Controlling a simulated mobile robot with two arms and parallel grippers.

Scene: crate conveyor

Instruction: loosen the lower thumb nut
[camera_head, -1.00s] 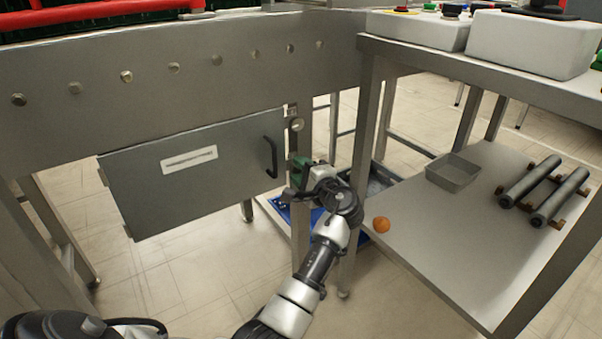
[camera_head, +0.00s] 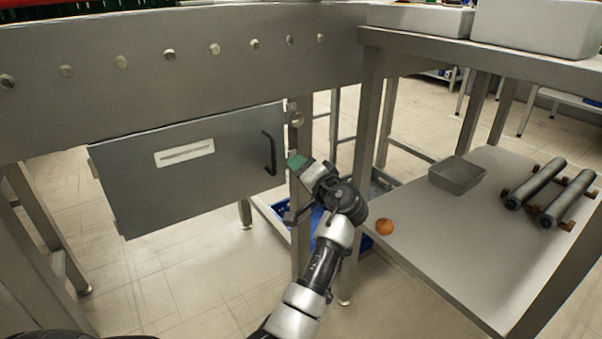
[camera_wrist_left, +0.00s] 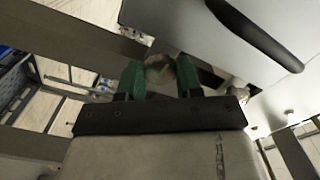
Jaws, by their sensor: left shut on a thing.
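In the head view the gripper hides this nut. The upper thumb nut (camera_head: 297,119) shows above the gripper on the same post, clear of the fingers. The grey panel (camera_head: 220,175) with a white label hangs closed under the conveyor frame. My right gripper is not in view.
The conveyor side rail (camera_head: 180,90) with several round studs runs above. To the right stands a table with a lower shelf (camera_head: 430,240) bearing an orange ball (camera_head: 384,226), a grey tray (camera_head: 458,174) and rollers (camera_head: 540,185). A blue crate (camera_head: 310,225) is behind my arm.

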